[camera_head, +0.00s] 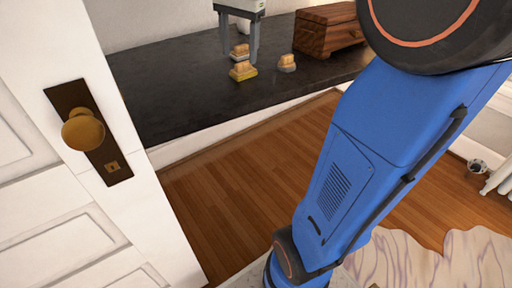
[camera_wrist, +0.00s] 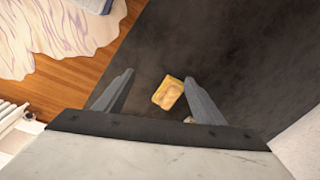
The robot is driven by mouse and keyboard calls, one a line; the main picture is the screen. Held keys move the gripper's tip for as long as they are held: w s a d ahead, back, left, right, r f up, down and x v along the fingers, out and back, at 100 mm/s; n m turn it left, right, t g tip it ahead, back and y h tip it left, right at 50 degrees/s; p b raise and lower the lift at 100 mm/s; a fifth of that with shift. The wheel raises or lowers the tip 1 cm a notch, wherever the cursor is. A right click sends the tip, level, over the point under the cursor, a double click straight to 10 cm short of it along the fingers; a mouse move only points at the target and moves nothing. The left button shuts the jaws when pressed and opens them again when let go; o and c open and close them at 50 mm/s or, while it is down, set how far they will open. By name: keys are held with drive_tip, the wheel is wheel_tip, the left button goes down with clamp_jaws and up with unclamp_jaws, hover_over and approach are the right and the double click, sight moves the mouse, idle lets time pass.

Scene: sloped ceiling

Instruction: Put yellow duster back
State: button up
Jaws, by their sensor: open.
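The yellow duster (camera_head: 242,72), a tan-topped block with a yellow base, lies on the dark counter (camera_head: 180,100). It also shows in the wrist view (camera_wrist: 168,92), between the fingers and nearer the right one. My gripper (camera_head: 239,55) points down above the counter, open, with nothing held; its two fingers also show in the wrist view (camera_wrist: 158,76). A similar duster with a greyish base (camera_head: 240,51) is just behind the yellow one, between the fingers in the head view. Another grey-based duster (camera_head: 287,63) lies to the right.
A wooden box (camera_head: 328,30) stands on the counter at the back right. A white door with a brass knob (camera_head: 83,130) is at the left. The front left of the counter is clear. Wood floor (camera_head: 240,170) lies below the counter's edge.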

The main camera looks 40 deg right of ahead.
drive_tip(key=s+a+f+n+t, duration=0.1)
drive_tip(key=s+a+f+n, duration=0.2)
drive_tip(key=s, duration=0.4)
drive_tip(key=s+a+f+n+t, duration=0.1)
drive_tip(key=s+a+f+n, duration=0.2)
drive_tip(key=s+f+n, duration=0.2)
drive_tip(key=s+a+f+n+t, duration=0.1)
drive_tip(key=s+a+f+n, duration=0.3)
drive_tip(key=s+f, duration=0.5)
drive_tip(key=shift+s+f+n+t, duration=0.3)
drive_tip(key=shift+s+n, duration=0.2)
drive_tip(key=shift+s, duration=0.3)
drive_tip(key=shift+r, duration=0.1)
drive_tip(key=shift+c, duration=0.3)
